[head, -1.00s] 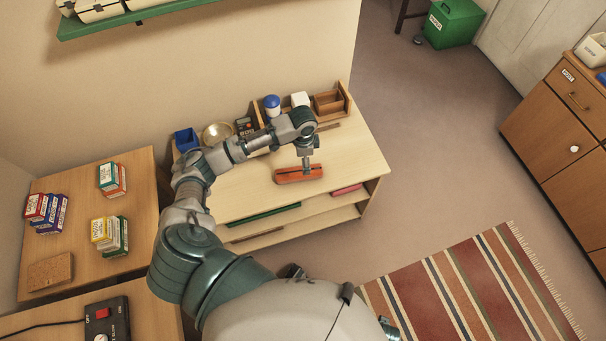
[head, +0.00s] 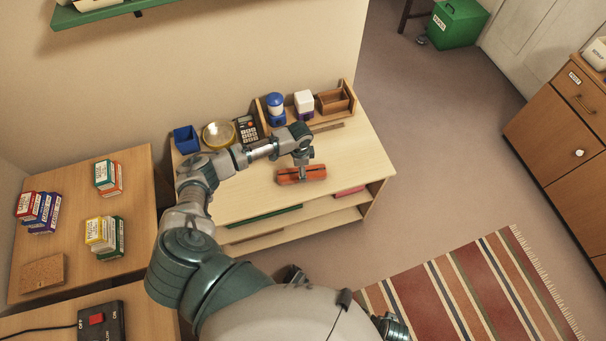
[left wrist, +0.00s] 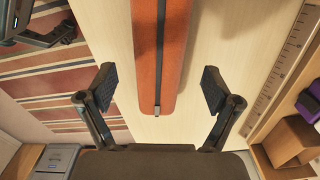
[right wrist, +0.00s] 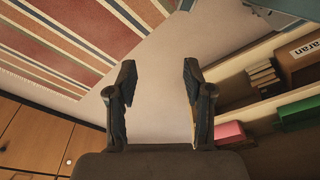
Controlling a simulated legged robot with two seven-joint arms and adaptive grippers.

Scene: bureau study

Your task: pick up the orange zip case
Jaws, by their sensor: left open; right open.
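The orange zip case (head: 312,173) lies flat on the light wooden desk top, near its front edge. My left gripper (head: 302,168) is right above the case in the head view. In the left wrist view the left gripper (left wrist: 160,90) is open, with one finger on each side of the case (left wrist: 170,70) and a gap on both sides. The dark zip runs along the case's middle, with its pull at the near end. My right gripper (right wrist: 155,80) is open and empty, low in front of the desk's shelves.
Behind the case stand a calculator (head: 247,130), a brass bowl (head: 218,135), a blue box (head: 186,139) and a wooden tray (head: 334,101). A ruler (left wrist: 280,55) lies on the desk. A striped rug (head: 460,285) covers the floor at front right.

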